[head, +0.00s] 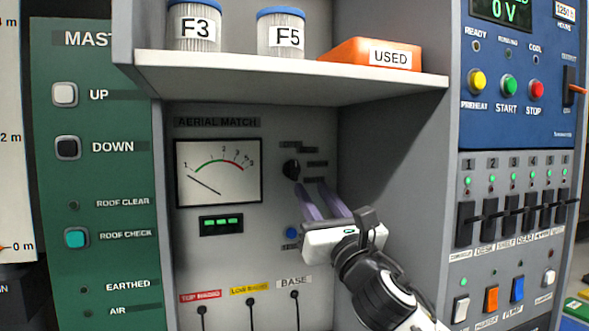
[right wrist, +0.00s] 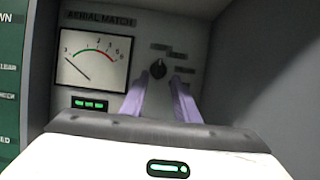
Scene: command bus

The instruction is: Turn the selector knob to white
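The selector knob (head: 291,167) is small, round and black, on the grey Aerial Match panel to the right of the dial meter. It also shows in the right wrist view (right wrist: 158,69), near the top middle. Several dark labels beside and above it are too blurred to read, so I cannot tell which is white. My right gripper (head: 312,186) is open, its two purple fingers apart and pointing at the panel. In the right wrist view the fingers (right wrist: 160,83) sit just below the knob, one on each side, with nothing between them. My left gripper is not in view.
A shelf (head: 290,75) with two filters and an orange USED box (head: 372,53) overhangs the recess. The recess's side wall (head: 385,150) stands to the right. A blue button (head: 291,232) and cable sockets are below the knob. The meter (head: 218,171) is to the left.

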